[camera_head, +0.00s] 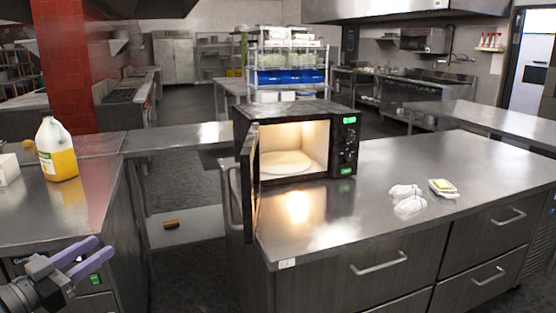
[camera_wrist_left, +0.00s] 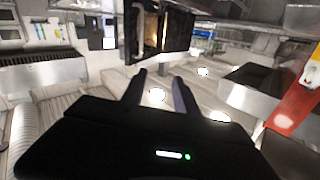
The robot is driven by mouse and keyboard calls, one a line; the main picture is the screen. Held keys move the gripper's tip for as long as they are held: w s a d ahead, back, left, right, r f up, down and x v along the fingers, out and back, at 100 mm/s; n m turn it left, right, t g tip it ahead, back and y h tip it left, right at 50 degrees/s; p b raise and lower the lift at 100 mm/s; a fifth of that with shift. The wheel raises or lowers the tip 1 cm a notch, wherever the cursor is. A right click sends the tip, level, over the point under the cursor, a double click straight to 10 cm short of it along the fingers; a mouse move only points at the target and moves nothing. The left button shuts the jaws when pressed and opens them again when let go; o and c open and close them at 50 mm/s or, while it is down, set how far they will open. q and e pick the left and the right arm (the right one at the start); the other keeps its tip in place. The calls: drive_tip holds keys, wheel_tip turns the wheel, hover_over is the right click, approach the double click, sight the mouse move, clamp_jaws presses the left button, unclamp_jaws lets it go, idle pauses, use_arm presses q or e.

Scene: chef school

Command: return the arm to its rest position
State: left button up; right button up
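My left gripper (camera_head: 104,246) is at the lower left of the head view, in front of the left counter. Its two purple fingers are apart with nothing between them. In the left wrist view the fingers (camera_wrist_left: 159,80) also stand apart and empty, with a microwave beyond them. My right gripper is in neither view.
The black microwave (camera_head: 349,150) stands on the island counter (camera_head: 385,210), lit inside, its door (camera_head: 250,185) open toward the front. White items (camera_head: 405,191) and a small dish (camera_head: 443,193) lie to its right. A jug (camera_head: 56,150) of yellow liquid stands on the left counter (camera_head: 25,215). A small brown item (camera_head: 171,224) lies between the counters.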

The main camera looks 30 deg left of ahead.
use_arm(q)
drive_tip(key=w+a+n+y, duration=0.2)
drive_tip(key=w+a+y, duration=0.2)
drive_tip(key=w+a, duration=0.1)
drive_tip(key=w+d+f+n+g, duration=0.2)
drive_tip(key=w+f+g, duration=0.1)
drive_tip(key=w+f, duration=0.65)
drive_tip(key=w+d+f+g+h+p, duration=0.1)
drive_tip(key=w+d+f+g, duration=0.1)
drive_tip(key=w+d+f, duration=0.5)
drive_tip(key=w+d+f+g+h+p, duration=0.1)
drive_tip(key=w+d+f+g+h, duration=0.15)
drive_tip(key=d+f, duration=0.8)
drive_tip(key=s+d+f+g+h, duration=0.2)
drive_tip(key=s+d+f+g, duration=0.1)
drive_tip(key=d+f, duration=0.65)
drive_tip(key=s+d+f+g+h, duration=0.2)
drive_tip(key=s+d+f, duration=0.1)
drive_tip(key=d+f, duration=0.65)
drive_tip(key=s+d+f+m+g+h+p, duration=0.1)
drive_tip(key=s+d+g, duration=0.1)
drive_tip(key=s+d, duration=0.5)
drive_tip(key=s+d+f+m+g+h, duration=0.1)
drive_tip(key=s+d+f+g+h, duration=0.1)
drive_tip(key=s+d, duration=0.5)
drive_tip(key=d+g, duration=0.1)
drive_tip(key=d, duration=0.5)
drive_tip(key=shift+d+f+p, duration=0.3)
drive_tip(key=shift+d+p, duration=0.1)
